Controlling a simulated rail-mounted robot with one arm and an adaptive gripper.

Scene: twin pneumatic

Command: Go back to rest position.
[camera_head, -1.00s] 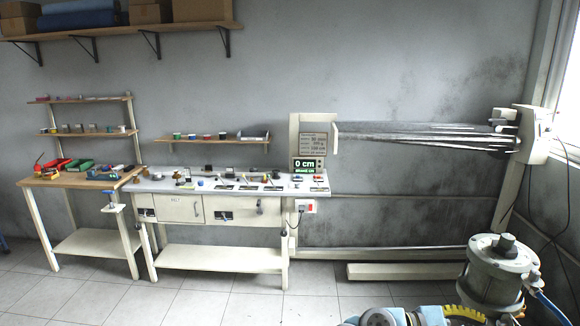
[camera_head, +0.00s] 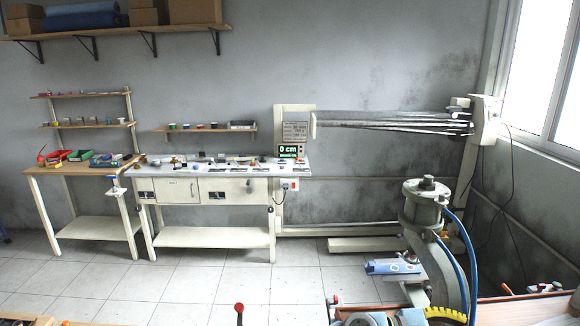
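My gripper is not clearly in view. Rounded grey and blue parts (camera_head: 385,317) show at the bottom edge, cut off by the frame; I cannot tell whether they belong to my arm. Beside them is a yellow toothed arc (camera_head: 445,314). No held object can be seen.
A grey-green press (camera_head: 427,200) with blue hoses stands at the right by a brown tabletop (camera_head: 520,310). A white workbench (camera_head: 215,171) and a wooden table (camera_head: 75,170) stand along the back wall. A red-knobbed lever (camera_head: 239,309) shows at the bottom. The tiled floor between is clear.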

